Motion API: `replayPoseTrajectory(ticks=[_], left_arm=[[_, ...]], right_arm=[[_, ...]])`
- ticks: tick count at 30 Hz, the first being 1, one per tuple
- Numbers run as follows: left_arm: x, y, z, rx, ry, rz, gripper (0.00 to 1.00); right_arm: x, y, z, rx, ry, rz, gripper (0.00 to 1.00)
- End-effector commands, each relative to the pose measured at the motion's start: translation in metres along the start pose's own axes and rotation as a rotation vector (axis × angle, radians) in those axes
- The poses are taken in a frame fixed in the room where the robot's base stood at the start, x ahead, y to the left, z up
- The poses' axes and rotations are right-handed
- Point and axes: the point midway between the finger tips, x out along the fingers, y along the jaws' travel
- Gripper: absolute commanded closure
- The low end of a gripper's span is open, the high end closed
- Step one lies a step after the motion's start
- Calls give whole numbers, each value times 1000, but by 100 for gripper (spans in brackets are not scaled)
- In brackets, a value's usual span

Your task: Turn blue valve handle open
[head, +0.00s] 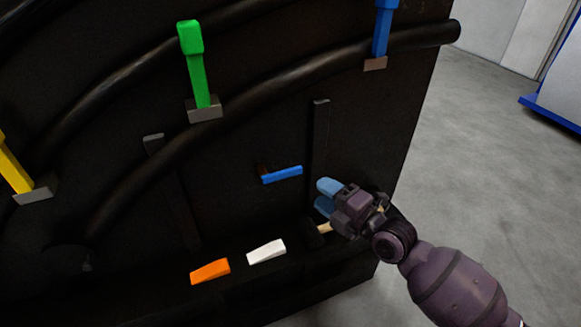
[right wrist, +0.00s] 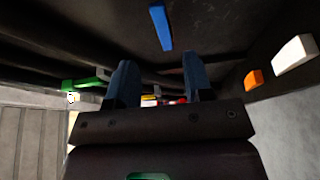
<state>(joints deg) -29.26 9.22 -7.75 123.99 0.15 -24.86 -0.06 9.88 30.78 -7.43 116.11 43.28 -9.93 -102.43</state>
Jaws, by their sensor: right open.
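A short blue handle (head: 282,175) lies nearly level on the dark panel, left of my right gripper. A blue bar, seemingly this handle (right wrist: 161,28), shows beyond my fingers in the right wrist view. Another blue lever (head: 382,30) stands upright above, at the upper right, on a small grey block. The frames do not mark which is the valve handle. My right gripper (head: 322,196) is open, its blue fingers pointing left and apart from the short handle; it also shows open and empty in the right wrist view (right wrist: 155,75). My left gripper is out of view.
Green (head: 195,65) and yellow (head: 15,165) levers stand along curved black pipes. Orange (head: 210,271) and white (head: 266,251) wedge-shaped pieces sit low on the panel. A dark upright bar (head: 320,140) rises between short handle and gripper. Grey floor (head: 480,170) is clear at right.

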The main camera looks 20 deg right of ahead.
Motion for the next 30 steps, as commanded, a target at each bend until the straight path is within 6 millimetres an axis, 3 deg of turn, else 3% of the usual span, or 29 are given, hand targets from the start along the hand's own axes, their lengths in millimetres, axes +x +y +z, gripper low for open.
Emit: replayPoseTrajectory(ticks=[8, 21, 30], left_arm=[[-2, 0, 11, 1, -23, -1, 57], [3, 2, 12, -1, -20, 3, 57], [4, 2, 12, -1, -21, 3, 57]], right_arm=[[14, -1, 0, -40, -1, 1, 53], [82, -2, 0, -36, 0, -1, 53], [106, -1, 0, -40, -1, -2, 53]])
